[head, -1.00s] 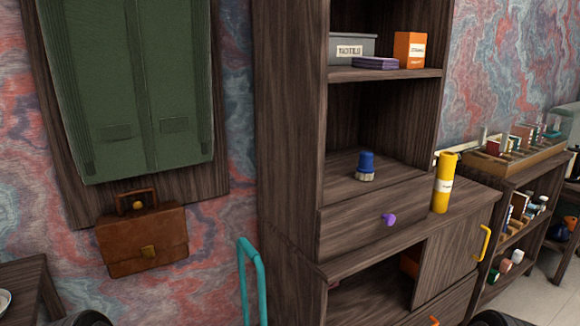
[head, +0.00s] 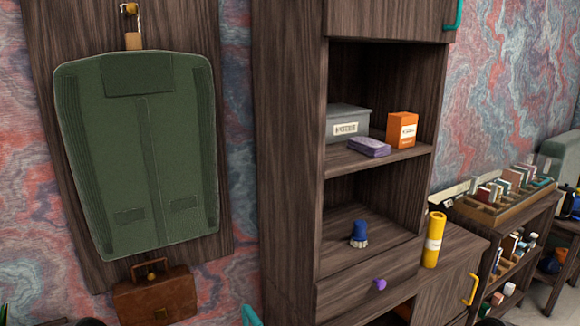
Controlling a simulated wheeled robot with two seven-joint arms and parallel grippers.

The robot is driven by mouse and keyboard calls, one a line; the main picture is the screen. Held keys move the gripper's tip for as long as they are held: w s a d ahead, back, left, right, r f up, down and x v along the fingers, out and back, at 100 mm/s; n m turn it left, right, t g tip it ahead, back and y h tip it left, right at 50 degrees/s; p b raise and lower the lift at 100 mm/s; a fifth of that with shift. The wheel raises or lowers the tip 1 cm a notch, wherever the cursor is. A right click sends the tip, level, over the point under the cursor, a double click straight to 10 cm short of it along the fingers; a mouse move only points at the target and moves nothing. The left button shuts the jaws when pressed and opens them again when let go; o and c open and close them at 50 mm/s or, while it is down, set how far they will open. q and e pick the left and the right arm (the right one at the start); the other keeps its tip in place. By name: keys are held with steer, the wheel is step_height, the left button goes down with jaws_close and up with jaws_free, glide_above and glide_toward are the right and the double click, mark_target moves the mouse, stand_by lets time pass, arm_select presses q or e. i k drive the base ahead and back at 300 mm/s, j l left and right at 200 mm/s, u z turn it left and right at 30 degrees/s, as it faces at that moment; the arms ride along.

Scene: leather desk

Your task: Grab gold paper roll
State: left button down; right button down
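A yellow-gold cylinder (head: 433,240) with a pale label stands upright on the cabinet's counter, right of the shelf column in the head view. It looks like the gold paper roll, though the label is too small to read. Nothing touches it. Neither of my grippers shows in the head view, so their state is hidden.
A blue-capped item (head: 359,234) stands in the lower shelf niche. A grey box (head: 347,122), a purple stack (head: 369,147) and an orange box (head: 401,130) sit on the upper shelf. A drawer with a purple knob (head: 380,284) lies below. A wooden rack (head: 500,205) stands at right.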

mark_target(435, 230)
steer(key=i+l+z, duration=0.15)
steer(key=l, duration=0.4)
steer(key=i+l+z, duration=0.1)
steer(key=l, duration=0.4)
steer(key=i+l+z, duration=0.15)
steer(key=i+l, duration=0.15)
steer(key=l, duration=0.2)
steer(key=i+l+z, duration=0.15)
steer(key=l, duration=0.35)
steer(key=i+l+z, duration=0.15)
steer(key=i+l, duration=0.15)
steer(key=l, duration=0.15)
steer(key=i+l+z, duration=0.1)
steer(key=i+l, duration=0.2)
steer(key=l, duration=0.15)
